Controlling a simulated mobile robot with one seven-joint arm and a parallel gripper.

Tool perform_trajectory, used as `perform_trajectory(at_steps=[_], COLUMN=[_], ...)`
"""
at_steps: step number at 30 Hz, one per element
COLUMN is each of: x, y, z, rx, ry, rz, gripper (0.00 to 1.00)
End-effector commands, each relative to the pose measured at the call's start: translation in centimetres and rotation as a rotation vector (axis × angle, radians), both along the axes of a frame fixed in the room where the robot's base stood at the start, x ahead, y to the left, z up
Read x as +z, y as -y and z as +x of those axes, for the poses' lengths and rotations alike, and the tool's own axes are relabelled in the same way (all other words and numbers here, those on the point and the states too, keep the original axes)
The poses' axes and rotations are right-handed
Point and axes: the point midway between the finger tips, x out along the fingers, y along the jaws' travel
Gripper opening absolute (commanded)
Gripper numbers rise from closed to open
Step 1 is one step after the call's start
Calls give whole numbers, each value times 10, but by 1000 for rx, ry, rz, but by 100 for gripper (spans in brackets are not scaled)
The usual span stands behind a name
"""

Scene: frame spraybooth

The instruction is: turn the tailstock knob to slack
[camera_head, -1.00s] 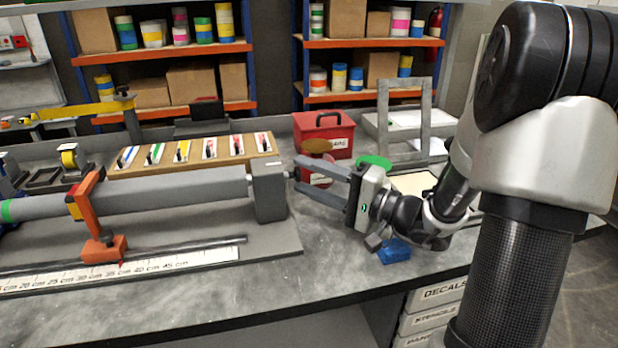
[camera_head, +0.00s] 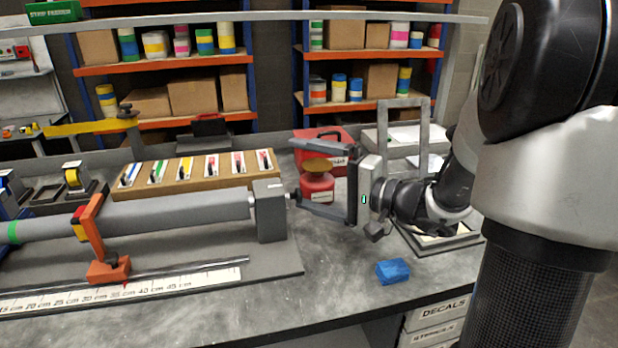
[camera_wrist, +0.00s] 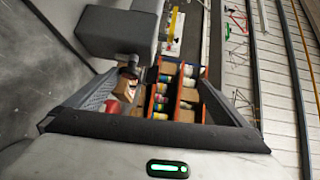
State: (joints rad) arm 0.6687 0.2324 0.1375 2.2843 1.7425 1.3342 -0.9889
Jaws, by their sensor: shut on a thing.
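The tailstock (camera_head: 270,218) is a grey block at the right end of the long grey tube (camera_head: 185,210). In the wrist view the knob (camera_wrist: 132,62) shows beside the left fingertip, next to the grey tailstock (camera_wrist: 117,32). The exact contact is hard to make out.
A red jar with a brown lid (camera_head: 317,185) and a red toolbox (camera_head: 338,158) stand behind my fingers. A blue block (camera_head: 393,271) lies on the bench in front of my wrist. An orange clamp (camera_head: 92,235) stands at the tube. The front right bench is mostly clear.

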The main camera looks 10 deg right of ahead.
Motion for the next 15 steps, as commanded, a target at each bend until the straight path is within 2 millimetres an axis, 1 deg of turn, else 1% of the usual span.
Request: perform_trajectory(at_steps=[1,5,11,13,14,15], x=[14,12,8,6,5,5], y=[4,4,13,17,18,20], z=[2,1,-6,-9,-11,-13], rx=[-8,-7,-7,-10,-10,-10], ry=[25,25,25,25,25,25], rz=[5,5,4,3,3,3], gripper=[82,82,81,77,73,58])
